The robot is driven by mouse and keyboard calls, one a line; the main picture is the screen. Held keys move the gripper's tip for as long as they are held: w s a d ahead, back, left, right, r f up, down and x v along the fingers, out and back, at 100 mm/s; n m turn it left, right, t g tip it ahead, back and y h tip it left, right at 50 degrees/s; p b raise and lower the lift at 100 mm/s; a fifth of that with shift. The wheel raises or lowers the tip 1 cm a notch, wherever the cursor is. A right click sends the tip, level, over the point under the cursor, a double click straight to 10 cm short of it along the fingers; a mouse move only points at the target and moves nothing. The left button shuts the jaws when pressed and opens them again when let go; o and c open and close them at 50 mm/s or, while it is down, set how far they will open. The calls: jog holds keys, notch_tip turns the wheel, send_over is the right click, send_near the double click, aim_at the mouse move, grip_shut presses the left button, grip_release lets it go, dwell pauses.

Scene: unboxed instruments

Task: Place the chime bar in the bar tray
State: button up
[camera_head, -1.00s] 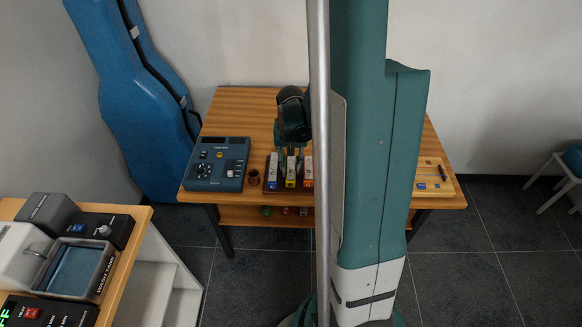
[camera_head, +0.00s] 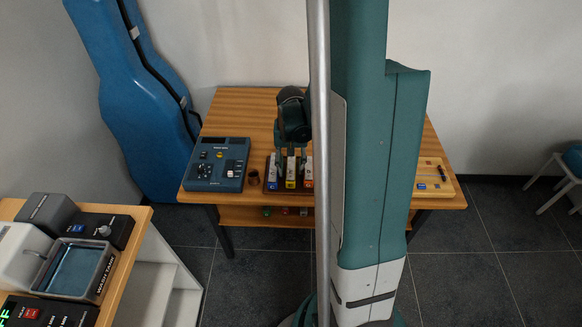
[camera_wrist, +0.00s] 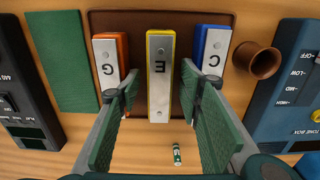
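The bar tray (camera_wrist: 190,20) is a dark brown tray on the wooden table, also partly visible in the head view (camera_head: 266,188). Three chime bars lie in it side by side: an orange-edged G bar (camera_wrist: 108,60), a yellow-edged E bar (camera_wrist: 160,75) and a blue-edged C bar (camera_wrist: 211,55). My gripper (camera_wrist: 160,97) is open, with one finger on each side of the E bar and visible gaps between. In the head view my gripper (camera_head: 291,152) is over the bars.
A small brown cup (camera_wrist: 257,61) stands beside the tray, close to the blue tone box (camera_wrist: 290,85). A green strip (camera_wrist: 62,60) lies on the tray's other side. A small green-and-white item (camera_wrist: 177,155) shows below the fingers. A light wooden tray (camera_head: 430,165) is at the table's right.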

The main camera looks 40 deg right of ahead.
aim_at(291, 167)
notch_tip(291, 167, up, 12)
jog(key=p, duration=0.2)
dwell(0.6)
jog(key=shift+r, duration=0.1)
dwell(0.7)
jog(key=s+a+r+n+t, duration=0.2)
jog(key=a+r, duration=0.3)
jog(key=a, duration=0.4)
jog(key=s+a+r+n+t, duration=0.2)
jog(key=a+r, duration=0.4)
jog(key=a, duration=0.4)
jog(key=s+a+r+n+t, duration=0.3)
jog(key=s+a+r+n, duration=0.1)
jog(key=a, duration=0.6)
notch_tip(291, 167, up, 2)
jog(key=shift+r+n, duration=0.1)
jog(key=shift+n, duration=0.4)
